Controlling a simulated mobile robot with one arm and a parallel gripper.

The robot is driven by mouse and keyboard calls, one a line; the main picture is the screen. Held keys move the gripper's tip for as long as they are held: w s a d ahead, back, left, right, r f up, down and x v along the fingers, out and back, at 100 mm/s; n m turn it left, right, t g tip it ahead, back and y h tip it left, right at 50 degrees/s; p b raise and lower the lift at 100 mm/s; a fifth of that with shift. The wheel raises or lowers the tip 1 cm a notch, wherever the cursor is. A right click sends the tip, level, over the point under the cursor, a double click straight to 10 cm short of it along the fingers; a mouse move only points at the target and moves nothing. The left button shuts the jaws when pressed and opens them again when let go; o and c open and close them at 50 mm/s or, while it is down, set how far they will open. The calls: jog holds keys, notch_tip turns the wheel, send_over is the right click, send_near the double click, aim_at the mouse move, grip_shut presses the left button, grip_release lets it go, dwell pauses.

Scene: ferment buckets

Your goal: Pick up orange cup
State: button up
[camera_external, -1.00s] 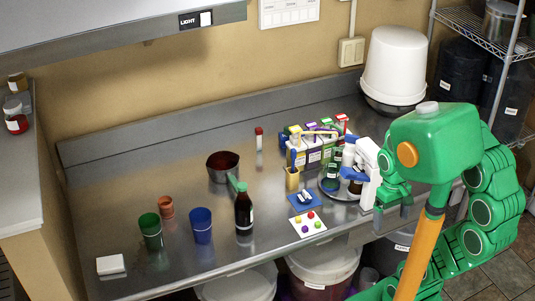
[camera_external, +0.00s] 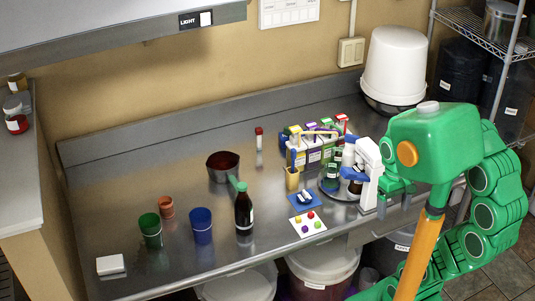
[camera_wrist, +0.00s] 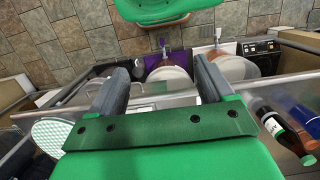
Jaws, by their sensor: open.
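The orange cup (camera_external: 166,207) is small and stands upright on the left part of the metal counter, just behind the green cup (camera_external: 150,230). My gripper (camera_external: 394,197) is at the right end of the counter, far to the right of the orange cup, beside the white and blue device. In the wrist view my gripper (camera_wrist: 160,75) shows two dark fingers spread wide apart with nothing between them.
A blue cup (camera_external: 201,226), a dark bottle (camera_external: 244,212) and a saucepan (camera_external: 223,166) stand right of the orange cup. A white block (camera_external: 110,265) lies front left. A white device (camera_external: 370,172) and a bottle tray stand right. The back left counter (camera_external: 125,175) is clear.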

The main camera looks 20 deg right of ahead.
jog(key=w+a+r+m+y, duration=0.3)
jog(key=w+a, duration=0.9)
jog(key=w, duration=0.2)
jog(key=w+a+r+m+y, duration=0.3)
jog(key=w+a+m+y, duration=0.1)
jog(key=w+a, duration=0.85)
jog(key=w+a+f+m+y, duration=0.3)
jog(key=w+a+m, duration=0.2)
jog(key=w+a, duration=0.75)
jog(key=w+a+f+m+y, duration=0.2)
jog(key=w+a+m+y, duration=0.15)
jog(key=w+a, duration=0.85)
send_near(165, 207)
jog(key=shift+w+a+f+m, duration=0.2)
jog(key=shift+a+f+m, duration=0.05)
jog(key=shift+a+f, duration=0.25)
jog(key=shift+w+a+f+m, duration=0.2)
jog(key=shift+w+a+f, duration=0.05)
jog(key=shift+a+f, duration=0.6)
jog(key=shift+x, duration=3.5)
jog(key=shift+w, duration=0.1)
jog(key=shift+c, duration=0.5)
